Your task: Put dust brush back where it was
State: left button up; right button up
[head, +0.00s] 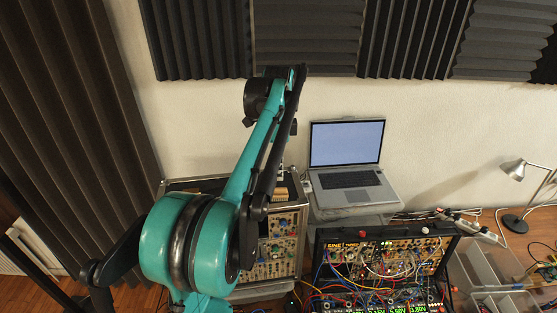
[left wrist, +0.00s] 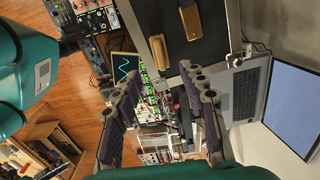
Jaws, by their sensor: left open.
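Two tan wooden pieces lie on the dark top of a synth case (left wrist: 215,48) in the left wrist view. One is a long light piece (left wrist: 158,52); the other is a wider brown block (left wrist: 190,22). Either may be the dust brush; I cannot tell which, and no bristles show clearly. My left gripper (left wrist: 160,72) is open and empty, its two fingers spread wide, with the long piece beyond the gap between its tips. In the head view my left arm covers part of the case (head: 278,250) and most of the gripper. My right gripper is not in view.
An open laptop (head: 347,180) stands right of the case, close to my gripper in the wrist view. A patched synth rack (head: 385,260) with many cables is at front right. A desk lamp (head: 514,168) stands far right. The wall is behind.

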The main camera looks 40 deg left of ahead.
pick_arm(q)
jog(key=s+d+f+n+t, duration=0.1)
jog(key=s+d+n+t, duration=0.15)
jog(key=d, duration=0.45)
jog(key=s+d+f+n+t, duration=0.1)
jog(key=s+d+n, duration=0.15)
jog(key=d, duration=0.45)
jog(key=s+d+f+n+t, duration=0.3)
jog(key=s+d+f+n, duration=0.2)
jog(key=s+d+f, duration=0.4)
notch_tip(320, 180, down, 3)
jog(key=shift+s+d+r+t, duration=0.15)
jog(key=shift+d+t, duration=0.2)
jog(key=shift+d, duration=0.2)
